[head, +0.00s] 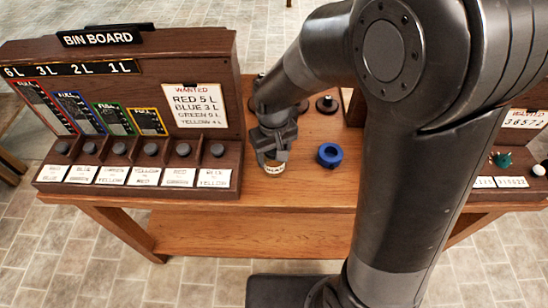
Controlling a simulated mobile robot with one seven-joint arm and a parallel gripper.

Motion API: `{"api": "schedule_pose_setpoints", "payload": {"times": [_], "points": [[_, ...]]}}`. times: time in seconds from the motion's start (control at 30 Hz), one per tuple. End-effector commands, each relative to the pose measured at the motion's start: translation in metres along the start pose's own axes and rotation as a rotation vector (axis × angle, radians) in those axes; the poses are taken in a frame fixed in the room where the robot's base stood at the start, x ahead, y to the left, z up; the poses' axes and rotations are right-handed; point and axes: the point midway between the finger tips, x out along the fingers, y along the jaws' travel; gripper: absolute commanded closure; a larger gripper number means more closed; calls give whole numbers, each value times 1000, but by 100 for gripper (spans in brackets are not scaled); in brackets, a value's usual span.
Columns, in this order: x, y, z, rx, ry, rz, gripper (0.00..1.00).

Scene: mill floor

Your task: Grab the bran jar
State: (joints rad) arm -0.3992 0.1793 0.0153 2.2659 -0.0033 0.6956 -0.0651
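A small pale jar (274,168) with a dark-lettered label stands near the front edge of the wooden table. The lettering is too small to read surely, but it looks like the bran jar. My gripper (273,158) points down right over it, with its fingers at the jar's upper part. The fingers hide the jar's top. I cannot tell whether they are shut on it or only around it.
A blue ring-shaped object (330,155) stands just right of the jar. Dark knobbed objects (327,104) stand behind. The bin board (150,75) with its knobs rises at the left. Another panel (500,183) stands at the right. The table front (320,192) is clear.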

Motion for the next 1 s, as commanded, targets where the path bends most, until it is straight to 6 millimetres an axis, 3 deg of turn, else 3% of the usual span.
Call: {"api": "schedule_pose_setpoints", "payload": {"times": [0.4, 0.77, 1.0], "points": [[0, 0, 0, 0, 0, 0, 76], [-5, 0, -1, 0, 2, 0, 76], [-38, 0, -2, 1, 7, 1, 76]]}}
